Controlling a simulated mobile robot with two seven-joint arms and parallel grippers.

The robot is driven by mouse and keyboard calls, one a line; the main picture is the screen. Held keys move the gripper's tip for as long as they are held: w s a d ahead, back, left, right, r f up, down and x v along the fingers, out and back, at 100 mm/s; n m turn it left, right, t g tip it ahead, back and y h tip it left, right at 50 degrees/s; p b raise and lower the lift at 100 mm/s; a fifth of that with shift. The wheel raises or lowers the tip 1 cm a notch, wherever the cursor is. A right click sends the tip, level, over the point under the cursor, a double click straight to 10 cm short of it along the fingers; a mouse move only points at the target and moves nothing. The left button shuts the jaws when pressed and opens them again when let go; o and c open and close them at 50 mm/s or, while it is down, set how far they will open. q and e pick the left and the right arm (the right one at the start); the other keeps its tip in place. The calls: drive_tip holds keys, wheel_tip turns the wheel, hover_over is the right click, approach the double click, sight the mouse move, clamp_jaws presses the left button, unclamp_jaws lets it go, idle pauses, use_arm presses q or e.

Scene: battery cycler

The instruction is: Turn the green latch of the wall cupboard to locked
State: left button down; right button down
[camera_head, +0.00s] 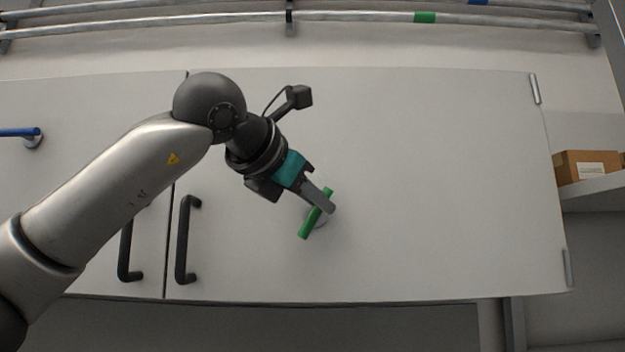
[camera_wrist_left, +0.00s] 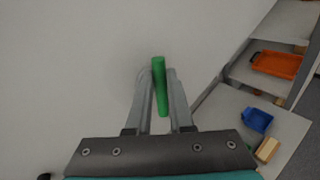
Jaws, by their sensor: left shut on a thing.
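The green latch (camera_head: 307,227) is a bar on a round grey base on the white door of the wall cupboard (camera_head: 430,180). In the head view it is tilted, with its upper end leaning right and its lower end left. My left gripper (camera_head: 328,207) comes from the upper left and is shut on the latch, covering part of its middle. In the left wrist view the green latch (camera_wrist_left: 160,85) sits between the two grey fingers. My right gripper is not in view.
Two black door handles (camera_head: 184,240) (camera_head: 125,245) stand out left of the latch. A blue latch (camera_head: 20,132) is at the far left. Pipes (camera_head: 350,16) run above the cupboard. A cardboard box (camera_head: 585,167) sits on a right shelf. The wrist view shows an orange tray (camera_wrist_left: 275,65) and blue bin (camera_wrist_left: 257,120).

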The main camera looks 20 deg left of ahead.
use_arm(q)
drive_tip(key=m+g+y+p, duration=0.1)
drive_tip(key=m+p, duration=0.1)
drive_tip(key=d+m+g+y+p, duration=0.1)
drive_tip(key=y+p, duration=0.1)
drive_tip(key=p, duration=0.1)
drive_tip(key=m+g+y+p, duration=0.1)
drive_tip(key=m+y+p, duration=0.1)
drive_tip(key=p, duration=0.1)
drive_tip(key=shift+w+d+f+m, duration=0.15)
drive_tip(key=shift+w+d+m, duration=0.05)
drive_tip(key=shift+m, duration=0.1)
drive_tip(key=shift+d+f+m+g+y+p, duration=0.1)
drive_tip(key=shift+f+m+g+y+p, duration=0.2)
drive_tip(key=shift+m+y+p, duration=0.4)
drive_tip(key=c, duration=0.8)
unclamp_jaws()
drive_tip(key=b+v, duration=0.1)
drive_tip(key=v, duration=0.6)
drive_tip(key=b+v, duration=0.1)
drive_tip(key=v, duration=0.7)
drive_tip(key=shift+d, duration=0.25)
